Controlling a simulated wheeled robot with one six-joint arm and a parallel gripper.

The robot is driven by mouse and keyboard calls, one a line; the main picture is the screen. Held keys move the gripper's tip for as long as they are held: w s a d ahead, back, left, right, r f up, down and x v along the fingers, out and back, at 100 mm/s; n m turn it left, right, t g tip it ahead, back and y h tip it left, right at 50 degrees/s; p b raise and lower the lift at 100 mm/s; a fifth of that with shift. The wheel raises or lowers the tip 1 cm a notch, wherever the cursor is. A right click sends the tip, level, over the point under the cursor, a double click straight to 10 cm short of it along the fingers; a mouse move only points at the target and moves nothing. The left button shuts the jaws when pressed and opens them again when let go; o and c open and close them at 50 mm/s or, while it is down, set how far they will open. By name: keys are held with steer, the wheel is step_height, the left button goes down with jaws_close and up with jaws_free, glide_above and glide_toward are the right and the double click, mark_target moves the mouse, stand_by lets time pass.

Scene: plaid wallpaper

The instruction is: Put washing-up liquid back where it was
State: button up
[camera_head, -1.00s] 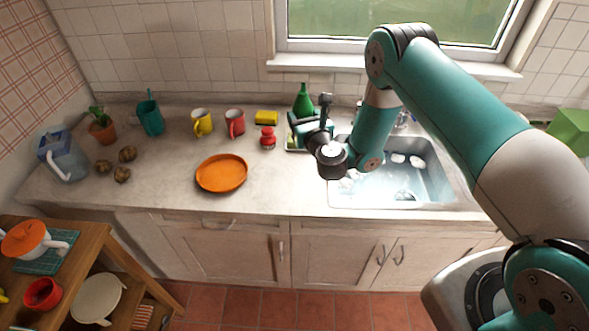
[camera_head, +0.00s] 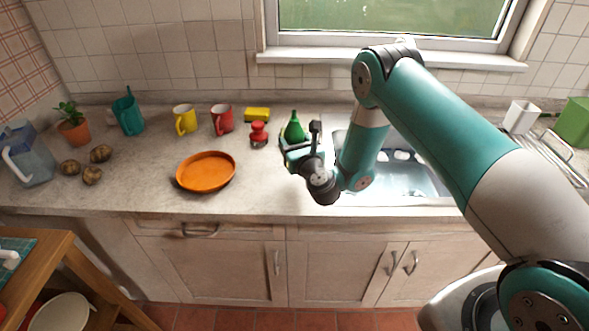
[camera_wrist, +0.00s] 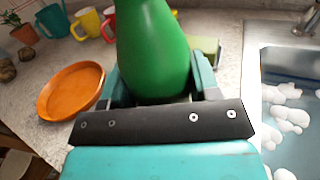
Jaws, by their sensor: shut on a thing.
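The washing-up liquid is a green bottle with a narrow top (camera_head: 294,128), beside the sink's left edge in the head view. It looks upright and fills the upper middle of the wrist view (camera_wrist: 152,50). My gripper (camera_head: 297,146) is shut on the bottle, with one teal finger on each side of it in the wrist view (camera_wrist: 155,88). The bottle's base is hidden behind my gripper, so I cannot tell whether it touches the counter.
The sink (camera_head: 415,176) is right of my gripper. A red-topped item (camera_head: 259,134), yellow sponge (camera_head: 257,114), red mug (camera_head: 222,120), yellow mug (camera_head: 185,120) and orange plate (camera_head: 206,171) stand to the left. A greenish thing (camera_wrist: 207,47) lies behind the bottle. The front counter is clear.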

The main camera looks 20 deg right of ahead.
steer(key=shift+f+b, duration=0.85)
steer(key=shift+f, duration=1.5)
steer(key=shift+f+b, duration=0.25)
steer(key=shift+b, duration=0.05)
steer(key=o, duration=1)
steer(key=shift+r, duration=0.1)
steer(key=shift+o, duration=0.2)
steer(key=shift+r, duration=0.1)
